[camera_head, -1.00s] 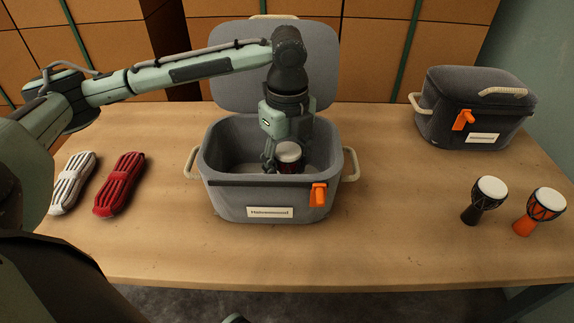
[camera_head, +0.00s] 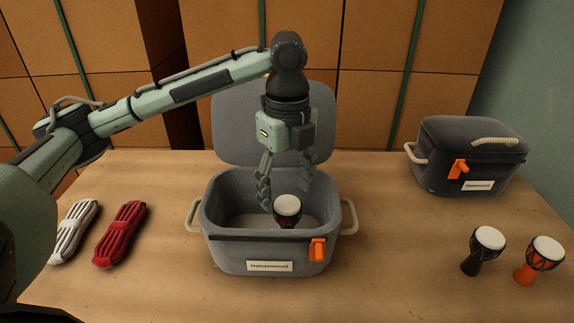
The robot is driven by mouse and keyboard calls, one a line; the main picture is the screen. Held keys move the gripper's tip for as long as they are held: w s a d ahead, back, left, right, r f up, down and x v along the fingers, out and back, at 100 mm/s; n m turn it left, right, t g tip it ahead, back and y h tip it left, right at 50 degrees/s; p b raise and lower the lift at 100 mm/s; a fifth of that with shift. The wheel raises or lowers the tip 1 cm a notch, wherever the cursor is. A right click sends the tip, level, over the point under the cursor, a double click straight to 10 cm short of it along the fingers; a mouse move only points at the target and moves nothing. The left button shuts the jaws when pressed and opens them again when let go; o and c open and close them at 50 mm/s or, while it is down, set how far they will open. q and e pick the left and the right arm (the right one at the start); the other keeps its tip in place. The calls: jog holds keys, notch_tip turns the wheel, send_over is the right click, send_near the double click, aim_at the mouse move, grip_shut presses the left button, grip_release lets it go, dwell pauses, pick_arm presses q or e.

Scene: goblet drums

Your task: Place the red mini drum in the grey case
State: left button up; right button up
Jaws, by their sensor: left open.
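The grey case (camera_head: 225,252) stands open in the middle of the table, its lid (camera_head: 240,130) tilted up at the back. The red mini drum (camera_head: 288,219) is upright inside the case, its white head on top; the front wall hides its lower part. My left gripper (camera_head: 285,195) is open over the case, with its fingers apart behind and above the drum. I cannot tell whether a finger still touches the drum. My right gripper is not in view.
A closed dark case (camera_head: 465,170) stands at the back right. A black drum (camera_head: 483,250) and an orange drum (camera_head: 538,260) stand at the right. White (camera_head: 73,232) and red (camera_head: 120,235) rope bundles lie at the left. The table between these and the open case is clear.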

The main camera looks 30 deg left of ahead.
pick_arm(q)
notch_tip(320, 180, up, 3)
jog(key=shift+r, duration=0.5)
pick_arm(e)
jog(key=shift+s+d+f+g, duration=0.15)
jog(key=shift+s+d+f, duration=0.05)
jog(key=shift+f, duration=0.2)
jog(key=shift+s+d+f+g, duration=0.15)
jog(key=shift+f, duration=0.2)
